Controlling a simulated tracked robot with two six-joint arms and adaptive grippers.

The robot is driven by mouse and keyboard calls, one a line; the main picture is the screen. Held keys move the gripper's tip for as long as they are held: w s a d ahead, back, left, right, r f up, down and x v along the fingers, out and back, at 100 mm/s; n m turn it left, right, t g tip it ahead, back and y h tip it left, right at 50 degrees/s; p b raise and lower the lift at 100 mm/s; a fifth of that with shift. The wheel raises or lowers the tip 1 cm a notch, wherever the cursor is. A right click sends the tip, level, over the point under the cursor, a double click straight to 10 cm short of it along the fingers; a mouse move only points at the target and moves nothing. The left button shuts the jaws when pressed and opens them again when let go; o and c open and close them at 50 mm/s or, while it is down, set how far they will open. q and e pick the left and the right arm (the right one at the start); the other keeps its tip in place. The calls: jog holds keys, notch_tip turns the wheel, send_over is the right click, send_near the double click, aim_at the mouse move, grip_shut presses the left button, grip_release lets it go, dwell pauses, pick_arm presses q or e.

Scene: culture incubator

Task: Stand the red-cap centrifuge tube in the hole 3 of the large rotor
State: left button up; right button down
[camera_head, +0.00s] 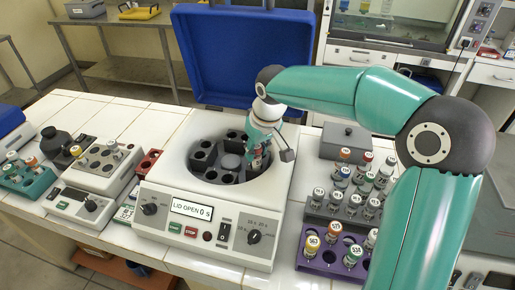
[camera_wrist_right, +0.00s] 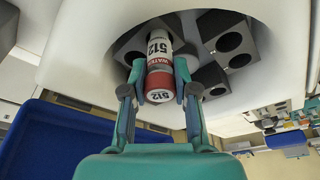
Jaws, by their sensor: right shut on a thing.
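The red-cap centrifuge tube, labelled 512, shows in the right wrist view (camera_wrist_right: 160,50) between the two fingers of my right gripper (camera_wrist_right: 158,72). The fingers are shut on it near its red cap. In the head view my right gripper (camera_head: 262,140) points down over the right side of the large rotor (camera_head: 231,161) in the open centrifuge, and the tube (camera_head: 257,161) is partly hidden by it. The tube's lower end is at the rotor blocks; I cannot tell whether it is inside a hole. Hole numbers are not readable. My left gripper is not in view.
The centrifuge's blue lid (camera_head: 245,60) stands open behind the rotor; its display reads LID OPEN. A grey rack (camera_head: 318,214) and a purple rack (camera_head: 317,264) with several tubes stand at the right. A dry-block device (camera_head: 108,165) and a teal rack (camera_head: 35,186) are at the left.

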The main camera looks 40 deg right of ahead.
jog(key=shift+f+b, duration=0.9)
jog(key=shift+f, duration=0.4)
jog(key=c, duration=0.8)
grip_release()
jog(key=o, duration=0.3)
jog(key=shift+r+p, duration=3.1)
jog(key=shift+r, duration=0.7)
